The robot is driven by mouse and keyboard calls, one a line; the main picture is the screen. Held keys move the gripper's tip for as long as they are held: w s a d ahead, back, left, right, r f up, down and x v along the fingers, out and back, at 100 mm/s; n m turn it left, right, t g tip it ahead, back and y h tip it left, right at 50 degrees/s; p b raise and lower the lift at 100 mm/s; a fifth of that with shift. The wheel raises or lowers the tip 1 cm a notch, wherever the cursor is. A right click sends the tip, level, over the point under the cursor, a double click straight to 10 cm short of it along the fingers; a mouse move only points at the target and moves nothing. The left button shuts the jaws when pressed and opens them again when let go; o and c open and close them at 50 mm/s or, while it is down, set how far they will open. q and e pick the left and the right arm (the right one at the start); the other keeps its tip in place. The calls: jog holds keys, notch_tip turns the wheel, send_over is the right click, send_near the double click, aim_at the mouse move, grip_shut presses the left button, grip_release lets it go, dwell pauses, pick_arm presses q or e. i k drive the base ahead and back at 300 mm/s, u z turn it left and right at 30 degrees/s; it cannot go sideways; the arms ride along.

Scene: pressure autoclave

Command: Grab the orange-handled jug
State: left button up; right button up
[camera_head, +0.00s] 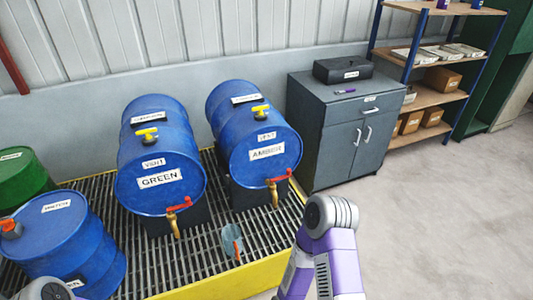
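The jug (229,234), small and grey-blue with an orange handle, stands on the dark grating of the spill pallet. It is near the pallet's yellow front edge, below and between the brass taps of the two lying blue drums. Neither of my grippers is in view. A purple and grey link of my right arm rises at the bottom centre, right of the jug and apart from it in the picture. A grey part of my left arm shows at the bottom left corner.
Blue drums labelled GREEN (150,200) and AMBER (275,165) lie on the pallet (262,272). An upright blue drum (75,225) and a green drum (22,172) stand left. A grey cabinet (335,140) and shelves (425,98) stand at right. The right floor is clear.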

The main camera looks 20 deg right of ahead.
aim_at(232, 238)
jog(key=z, duration=0.3)
jog(key=k, duration=0.35)
jog(key=u, duration=1.4)
jog(key=i, duration=0.8)
jog(key=z, duration=0.65)
jog(key=i, duration=0.6)
jog(key=z, duration=0.6)
